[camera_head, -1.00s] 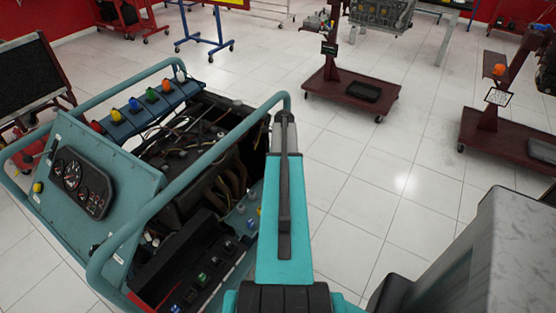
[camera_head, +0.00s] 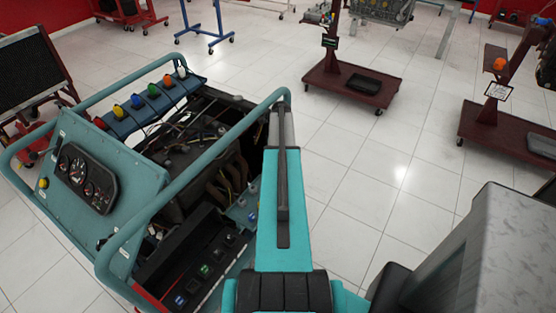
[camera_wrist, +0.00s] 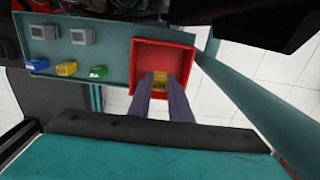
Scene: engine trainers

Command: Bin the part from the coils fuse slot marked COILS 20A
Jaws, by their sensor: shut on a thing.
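In the wrist view, the two fingers of my gripper (camera_wrist: 158,88) are shut on a small yellow fuse (camera_wrist: 160,76). They hold it over the open red bin (camera_wrist: 188,55), within its outline; I cannot tell how far down it is. Left of the bin is a teal panel (camera_wrist: 115,50) with a row of blue, yellow and green fuses (camera_wrist: 67,68) and two grey blocks (camera_wrist: 80,35) behind them. The COILS 20A marking is not readable. In the head view my arm hides the gripper and the bin.
The teal engine trainer (camera_head: 125,175) with its tube frame (camera_head: 190,175) stands at the left. In the wrist view a teal tube (camera_wrist: 260,105) runs close right of the bin. Red wheeled stands (camera_head: 345,92) are farther back, with clear tiled floor between.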

